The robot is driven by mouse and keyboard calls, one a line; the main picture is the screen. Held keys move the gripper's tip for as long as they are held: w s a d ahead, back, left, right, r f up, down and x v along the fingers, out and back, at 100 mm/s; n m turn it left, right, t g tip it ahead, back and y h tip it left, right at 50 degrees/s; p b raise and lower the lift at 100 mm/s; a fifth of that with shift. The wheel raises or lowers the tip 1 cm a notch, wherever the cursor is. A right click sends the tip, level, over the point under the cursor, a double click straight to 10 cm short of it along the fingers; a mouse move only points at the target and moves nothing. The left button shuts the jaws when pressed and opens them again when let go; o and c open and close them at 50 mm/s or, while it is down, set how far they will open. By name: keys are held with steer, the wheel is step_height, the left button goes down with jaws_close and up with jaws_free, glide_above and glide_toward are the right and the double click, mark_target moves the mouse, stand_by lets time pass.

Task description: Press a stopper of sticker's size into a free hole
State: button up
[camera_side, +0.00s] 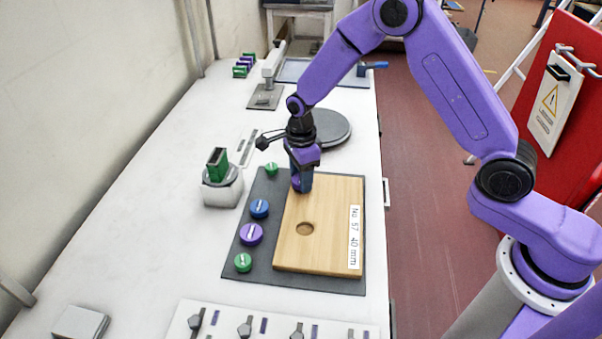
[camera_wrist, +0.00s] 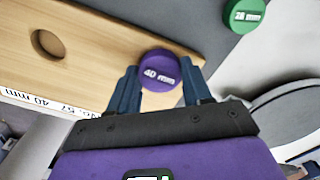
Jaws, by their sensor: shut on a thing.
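The wooden board (camera_side: 325,252) lies on a dark mat; its white sticker (camera_side: 354,237) reads "No 57 40 mm". One empty round hole (camera_side: 305,229) shows, and the wrist view also shows it (camera_wrist: 46,43). My gripper (camera_side: 301,187) is at the far end of the board, fingers pointing down. In the wrist view its fingers (camera_wrist: 160,90) are shut on a purple stopper (camera_wrist: 158,69) marked "40 mm". The stopper is at the board's far end; its underside is hidden, so I cannot tell whether it sits in a hole or above the wood.
On the mat's left strip stand a blue stopper (camera_side: 260,208), another purple stopper (camera_side: 251,234) and two green stoppers (camera_side: 243,262) (camera_side: 271,169). The far green one reads "28 mm" (camera_wrist: 244,18). A white holder with a green block (camera_side: 217,164) stands left; a grey disc (camera_side: 331,128) lies behind.

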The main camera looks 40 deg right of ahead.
steer(key=shift+f, duration=0.35)
stand_by(0.3)
steer(key=o, duration=1.5)
steer(key=shift+r, duration=0.15)
steer(key=shift+r, duration=3.4)
